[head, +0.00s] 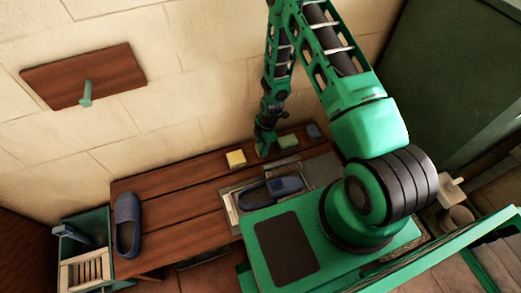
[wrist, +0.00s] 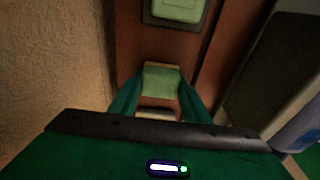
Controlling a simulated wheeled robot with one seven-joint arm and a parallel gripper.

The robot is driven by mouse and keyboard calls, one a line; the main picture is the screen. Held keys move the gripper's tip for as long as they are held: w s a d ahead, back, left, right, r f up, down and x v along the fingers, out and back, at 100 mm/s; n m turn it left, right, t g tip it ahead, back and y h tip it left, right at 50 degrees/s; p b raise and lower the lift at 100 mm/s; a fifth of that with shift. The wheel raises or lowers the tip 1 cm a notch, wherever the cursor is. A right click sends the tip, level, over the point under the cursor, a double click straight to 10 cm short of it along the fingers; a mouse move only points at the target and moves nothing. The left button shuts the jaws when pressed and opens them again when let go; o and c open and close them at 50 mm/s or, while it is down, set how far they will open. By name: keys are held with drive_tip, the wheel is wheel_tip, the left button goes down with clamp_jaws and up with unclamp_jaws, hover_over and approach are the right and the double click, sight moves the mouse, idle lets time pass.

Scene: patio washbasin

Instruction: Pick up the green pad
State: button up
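A green pad (wrist: 161,83) with a tan far edge lies between the two fingers of my gripper (wrist: 160,92) in the wrist view. A finger is close along each side of it. I cannot tell whether they press on it. In the head view my gripper (head: 263,150) points down at the back of the wooden bench, by the wall. There it hides whatever is between its fingers.
A yellow block (head: 236,159) is left of my gripper. A small green block (head: 289,141) and a blue one (head: 313,131) are to its right. One slipper (head: 271,192) lies at the basin, another (head: 127,224) on the bench's left end (head: 180,205).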

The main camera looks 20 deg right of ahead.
sight(258, 149)
drive_tip(key=c, duration=0.5)
drive_tip(key=shift+r, duration=0.1)
drive_tip(key=shift+r, duration=0.45)
drive_tip(key=r, duration=0.2)
drive_tip(key=a+r, duration=0.1)
drive_tip(key=shift+s+r, duration=0.2)
drive_tip(key=shift+r, duration=0.15)
drive_tip(key=shift+s+a+r, duration=0.8)
drive_tip(key=shift+a+r, duration=0.25)
drive_tip(key=shift+a, duration=0.55)
drive_tip(key=shift+s+a+r, duration=0.85)
drive_tip(key=shift+a+r, duration=0.2)
drive_tip(key=shift+a, duration=0.5)
drive_tip(key=shift+s+a+r, duration=0.8)
drive_tip(key=shift+a+r, duration=0.25)
drive_tip(key=shift+a, duration=0.55)
drive_tip(key=shift+o, duration=1.1)
